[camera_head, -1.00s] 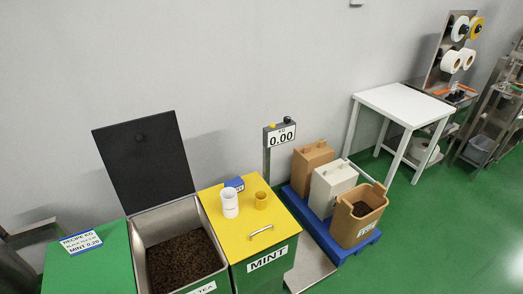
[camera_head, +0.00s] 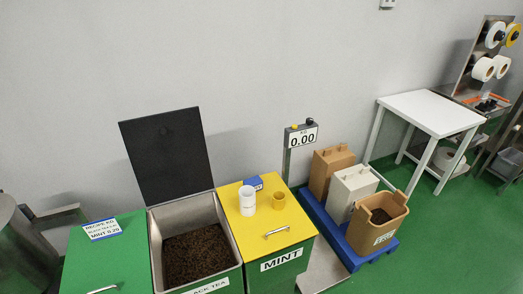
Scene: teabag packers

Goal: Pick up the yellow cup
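The yellow cup (camera_head: 278,200) stands upright on the closed yellow lid (camera_head: 257,243) of the mint bin. A white cup (camera_head: 247,201) stands just left of it, apart from it. A small blue block or label (camera_head: 254,183) sits behind them at the lid's back edge. Neither of my grippers shows in the head view.
Left of the mint bin, an open bin of dark tea (camera_head: 196,255) has its black lid (camera_head: 166,156) raised. A scale display (camera_head: 301,137) reads 0.00. Several containers stand on a blue pallet (camera_head: 353,262) to the right. A white table (camera_head: 432,112) stands farther right, with green floor clear in front.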

